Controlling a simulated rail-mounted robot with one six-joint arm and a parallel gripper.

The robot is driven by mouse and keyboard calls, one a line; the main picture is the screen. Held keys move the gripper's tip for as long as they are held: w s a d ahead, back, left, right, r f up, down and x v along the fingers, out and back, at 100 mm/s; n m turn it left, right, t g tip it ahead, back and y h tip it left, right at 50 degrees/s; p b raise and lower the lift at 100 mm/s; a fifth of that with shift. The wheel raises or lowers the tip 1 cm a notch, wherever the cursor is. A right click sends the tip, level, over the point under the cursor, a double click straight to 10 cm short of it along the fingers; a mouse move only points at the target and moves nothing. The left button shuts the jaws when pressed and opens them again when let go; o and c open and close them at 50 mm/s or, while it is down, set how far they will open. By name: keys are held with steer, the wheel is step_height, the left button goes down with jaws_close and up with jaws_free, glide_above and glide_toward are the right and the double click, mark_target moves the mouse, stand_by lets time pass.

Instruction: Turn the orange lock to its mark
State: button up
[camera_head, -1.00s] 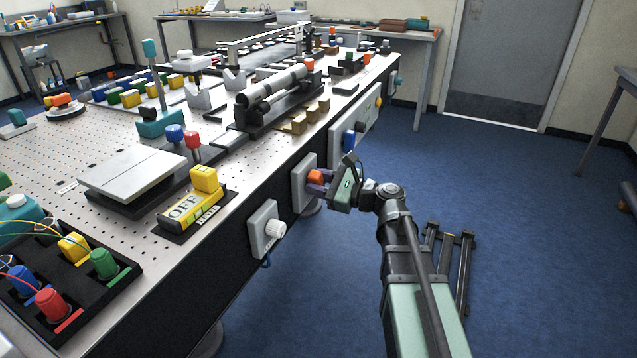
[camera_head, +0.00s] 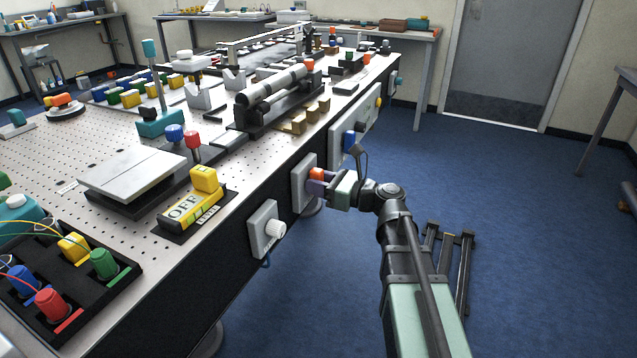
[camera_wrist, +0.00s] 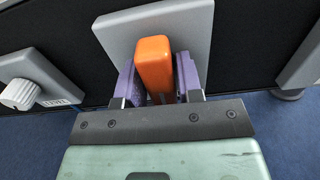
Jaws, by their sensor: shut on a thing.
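The orange lock (camera_head: 316,174) sits on a grey plate (camera_head: 299,186) on the dark front side of the table. My gripper (camera_head: 323,181) is at the lock, reaching in from the right. In the wrist view the orange lock (camera_wrist: 155,64) stands between the two purple fingers of my gripper (camera_wrist: 155,80), which are shut on it. The grey plate (camera_wrist: 195,30) shows behind it, tilted in that picture. I see no mark on the visible part of the plate; the gripper and lock hide some of it.
A white knob (camera_head: 275,229) on its own plate is nearer on the same side; it is at the left in the wrist view (camera_wrist: 18,94). A panel with a blue part (camera_head: 350,139) is just beyond the lock. The blue floor (camera_head: 540,230) to the right is open.

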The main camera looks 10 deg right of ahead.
steer(key=o, duration=0.8)
steer(key=v, duration=1)
steer(key=shift+s+d, duration=0.25)
steer(key=shift+d, duration=0.05)
